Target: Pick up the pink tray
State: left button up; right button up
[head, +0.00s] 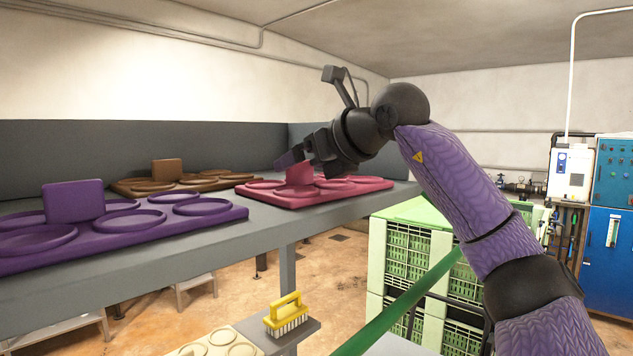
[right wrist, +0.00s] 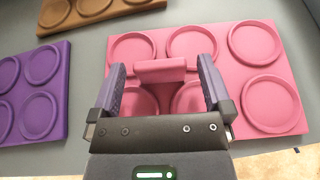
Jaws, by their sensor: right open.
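The pink tray (head: 340,188) lies on the grey shelf at its right part in the head view. It has several round rings and an upright block-shaped handle (head: 300,175). In the right wrist view the pink tray (right wrist: 270,88) fills the right side, with its handle (right wrist: 160,70) at the middle. My right gripper (right wrist: 160,75) is open, with one purple finger on each side of the handle and gaps between. In the head view the right gripper (head: 297,158) is over the tray's handle. I cannot tell exactly how high the fingertips are. My left gripper is not in view.
A purple tray (head: 170,222) and a brown tray (head: 200,180) lie on the same grey shelf (head: 110,270), left of the pink one. A low wall backs the shelf. Below are a yellow brush (head: 287,312) and a cream tray (head: 218,345). Green crates (head: 408,250) stand at right.

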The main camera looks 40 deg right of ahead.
jog(key=c, duration=1.2)
jog(key=shift+c, duration=0.2)
jog(key=shift+r, duration=0.1)
